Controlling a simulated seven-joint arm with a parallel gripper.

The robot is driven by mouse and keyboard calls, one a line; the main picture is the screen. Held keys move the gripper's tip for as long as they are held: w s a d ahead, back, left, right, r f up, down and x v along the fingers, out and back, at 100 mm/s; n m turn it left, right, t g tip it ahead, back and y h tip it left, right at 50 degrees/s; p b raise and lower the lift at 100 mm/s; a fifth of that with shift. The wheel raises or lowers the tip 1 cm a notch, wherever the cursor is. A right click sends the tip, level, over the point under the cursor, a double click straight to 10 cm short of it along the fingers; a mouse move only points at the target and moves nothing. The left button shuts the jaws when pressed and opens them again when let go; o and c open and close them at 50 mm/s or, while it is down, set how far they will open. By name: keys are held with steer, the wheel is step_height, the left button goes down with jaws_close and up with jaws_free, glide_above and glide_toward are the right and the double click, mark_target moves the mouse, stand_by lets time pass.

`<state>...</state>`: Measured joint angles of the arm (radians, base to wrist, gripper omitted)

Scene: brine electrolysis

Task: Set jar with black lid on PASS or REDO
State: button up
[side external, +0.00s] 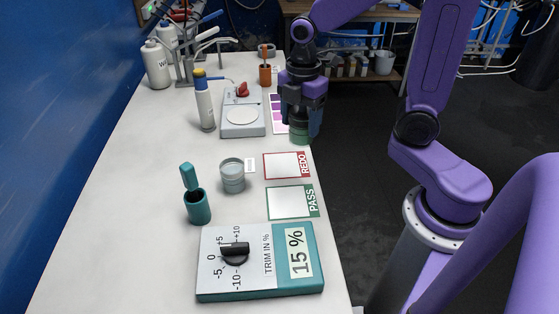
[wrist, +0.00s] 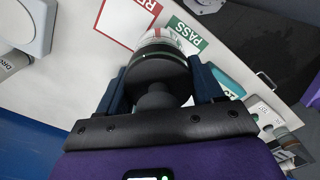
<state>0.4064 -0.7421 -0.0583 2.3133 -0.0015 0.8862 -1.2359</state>
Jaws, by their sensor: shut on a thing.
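My gripper (side external: 302,108) is shut on the jar with the black lid. In the wrist view the dark round lid (wrist: 157,66) lies between the blue fingers (wrist: 158,88). In the side view the jar's greenish lower part (side external: 300,132) shows below the fingers, near the table's right edge; its lid is hidden there. The red-bordered REDO card (side external: 282,166) lies nearer the camera than the jar, with the green-bordered PASS card (side external: 287,203) just in front of it. Both cards look bare. The wrist view shows parts of REDO (wrist: 120,20) and PASS (wrist: 188,33) beyond the jar.
A white scale (side external: 242,129) and a purple colour chart (side external: 275,102) are left of my gripper. A clear cup (side external: 232,178) and a teal holder (side external: 198,207) stand left of the cards. A TRIM IN % box (side external: 262,262) lies in front of PASS.

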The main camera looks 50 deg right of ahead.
mark_target(298, 128)
steer(key=s+d, duration=0.2)
steer(key=s, duration=0.4)
steer(key=w+f, duration=0.1)
steer(key=w, duration=0.1)
steer(key=w+f, duration=0.2)
steer(key=w, duration=0.1)
steer(key=w+f, duration=0.1)
steer(key=w, duration=0.2)
steer(key=shift+d+f, duration=0.1)
steer(key=shift+f, duration=0.2)
steer(key=w+f, duration=0.2)
steer(key=f, duration=0.1)
steer(key=w+f, duration=0.3)
steer(key=shift+w+f, duration=0.15)
steer(key=shift+w, duration=0.2)
steer(key=shift+f, duration=1.4)
steer(key=shift+f, duration=0.15)
steer(key=o, duration=1.2)
